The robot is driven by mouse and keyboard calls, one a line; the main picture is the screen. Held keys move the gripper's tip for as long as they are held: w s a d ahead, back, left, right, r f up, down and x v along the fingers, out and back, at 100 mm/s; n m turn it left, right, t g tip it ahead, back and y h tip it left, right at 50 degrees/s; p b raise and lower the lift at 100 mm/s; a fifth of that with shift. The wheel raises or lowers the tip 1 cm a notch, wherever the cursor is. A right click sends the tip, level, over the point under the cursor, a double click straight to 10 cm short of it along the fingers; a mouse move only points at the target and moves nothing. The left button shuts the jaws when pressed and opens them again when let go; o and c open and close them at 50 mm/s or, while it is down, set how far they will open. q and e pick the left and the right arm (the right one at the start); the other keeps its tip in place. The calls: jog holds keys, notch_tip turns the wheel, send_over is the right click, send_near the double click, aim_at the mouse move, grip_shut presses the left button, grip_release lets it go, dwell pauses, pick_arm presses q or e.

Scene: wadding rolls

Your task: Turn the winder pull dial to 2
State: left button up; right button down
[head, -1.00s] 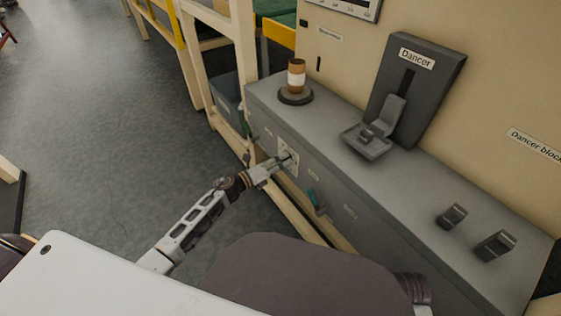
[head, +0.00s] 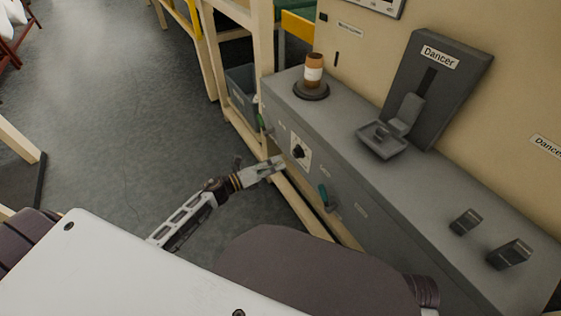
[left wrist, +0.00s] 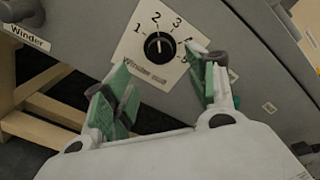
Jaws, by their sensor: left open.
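The winder pull dial (head: 299,152) is a black knob on a white numbered plate on the front of the grey cabinet. In the left wrist view the dial (left wrist: 159,46) faces me, and its pale mark appears to point up towards the 2. My left gripper (head: 280,163) is open and empty, just in front of the cabinet and apart from the dial. In the left wrist view its green-padded fingers (left wrist: 160,75) are spread below and to either side of the knob. My right gripper is not in view.
A brown roll (head: 314,72) stands on the cabinet top (head: 420,180), near the Dancer unit (head: 440,80). A cream frame (head: 262,50) stands left. Grey floor (head: 120,120) is open.

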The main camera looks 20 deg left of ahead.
pick_arm(q)
jog(key=shift+v, duration=1.95)
jog(key=shift+n, duration=0.3)
